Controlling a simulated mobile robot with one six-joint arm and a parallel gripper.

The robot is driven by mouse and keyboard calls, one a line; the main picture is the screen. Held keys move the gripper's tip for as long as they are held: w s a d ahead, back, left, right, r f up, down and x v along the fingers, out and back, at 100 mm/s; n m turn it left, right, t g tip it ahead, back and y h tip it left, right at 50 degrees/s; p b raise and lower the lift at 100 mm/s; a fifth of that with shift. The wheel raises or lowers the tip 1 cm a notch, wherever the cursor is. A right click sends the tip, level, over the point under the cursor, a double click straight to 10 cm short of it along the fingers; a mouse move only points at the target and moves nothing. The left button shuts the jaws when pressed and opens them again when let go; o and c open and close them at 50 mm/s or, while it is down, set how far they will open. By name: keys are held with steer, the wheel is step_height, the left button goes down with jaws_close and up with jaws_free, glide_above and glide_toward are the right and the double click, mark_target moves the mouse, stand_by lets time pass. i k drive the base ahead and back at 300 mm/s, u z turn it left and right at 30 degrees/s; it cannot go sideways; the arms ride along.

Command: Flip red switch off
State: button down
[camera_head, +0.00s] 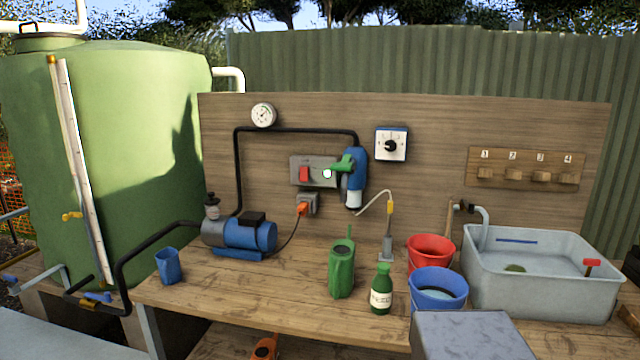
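The red switch (304,174) is a small upright rocker on the left part of a grey plate (317,184). The plate is fixed to the wooden back panel, above the blue pump. Nothing covers the switch, but it is too small to tell which way it is tipped. A small round pale spot (327,173) shows on the plate to its right. My gripper is not in view.
A blue filter (355,172) with a green handle stands right of the plate. Below are an orange plug (302,208) in a socket and the blue pump (248,236). A green watering can (341,269) and green bottle (381,290) stand on the bench (300,268).

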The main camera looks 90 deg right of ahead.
mark_target(303, 171)
steer(key=z, duration=1.1)
steer(key=i, duration=1)
steer(key=u, duration=0.1)
